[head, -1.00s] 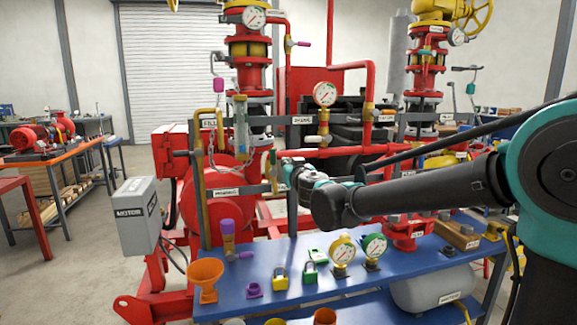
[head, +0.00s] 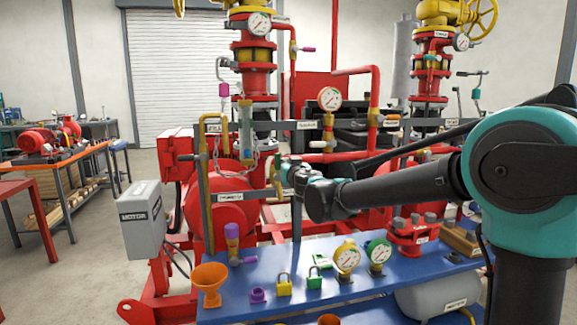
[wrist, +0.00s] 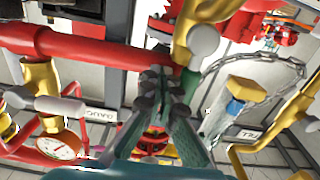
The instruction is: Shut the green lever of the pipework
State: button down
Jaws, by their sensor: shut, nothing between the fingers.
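My gripper (wrist: 165,85) is shut and empty, with its fingertips close in front of a yellow valve body (wrist: 192,30) in the wrist view. A narrow green piece, likely the green lever (wrist: 189,82), shows right beside the fingertips, below the valve's grey round end. I cannot tell whether the fingers touch it. In the head view my gripper (head: 283,172) is at the pipework above the blue bench, and the wrist hides most of the lever there.
A red pipe (wrist: 90,50) runs just left of the fingertips, and a chain (wrist: 285,65) hangs to the right. A yellow valve with a pale handle (wrist: 60,107) and a gauge (wrist: 62,146) are at left. The blue bench (head: 240,308) holds gauges and padlocks.

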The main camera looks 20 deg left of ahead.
jog(key=shift+s+a+r, duration=0.2)
jog(key=shift+s+a, duration=0.1)
jog(key=shift+a, duration=0.2)
jog(key=shift+s+a+r, duration=0.15)
jog(key=shift+s+a, duration=0.15)
jog(key=shift+a, duration=0.15)
jog(key=shift+s+a+f, duration=1.2)
jog(key=shift+s+a, duration=0.4)
jog(key=shift+a, duration=1)
jog(key=v, duration=0.9)
jog(key=shift+d, duration=0.1)
